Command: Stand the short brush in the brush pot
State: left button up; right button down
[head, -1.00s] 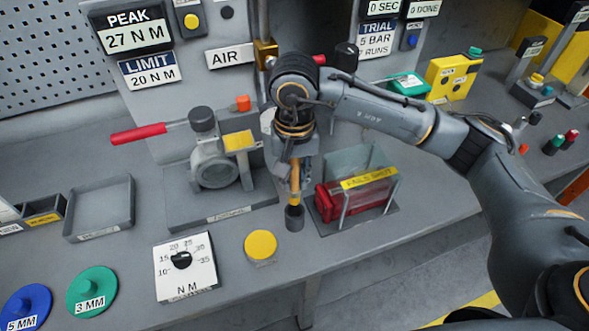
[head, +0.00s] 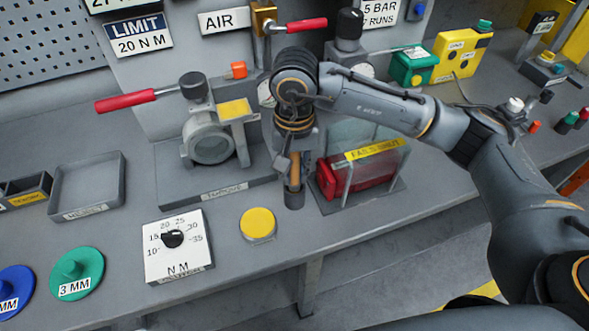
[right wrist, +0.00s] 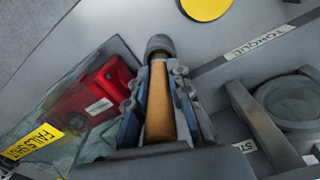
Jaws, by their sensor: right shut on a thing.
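The short brush (head: 295,178) has a tan wooden handle and is roughly upright in my right gripper (head: 294,163). The gripper is shut on the handle, pointing down. The brush pot (head: 294,198) is a small dark grey cup on the bench, directly under the gripper. The brush's lower end is hidden and appears to be inside the pot. In the right wrist view the handle (right wrist: 160,108) lies between the fingers (right wrist: 158,82) and runs to the dark pot (right wrist: 160,46). My left gripper is not in view.
A clear guard box (head: 365,165) with a red block stands close right of the pot. A valve fixture (head: 210,143) with a red lever stands to the left. A yellow button (head: 257,224) and a torque dial (head: 178,245) lie nearer the bench's front edge.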

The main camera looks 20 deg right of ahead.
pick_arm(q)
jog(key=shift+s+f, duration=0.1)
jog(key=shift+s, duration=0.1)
pick_arm(e)
jog(key=shift+f, duration=0.1)
jog(key=c, duration=1.1)
grip_release()
jog(key=shift+c, duration=0.2)
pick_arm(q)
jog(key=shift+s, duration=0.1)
pick_arm(e)
notch_tip(320, 180, up, 12)
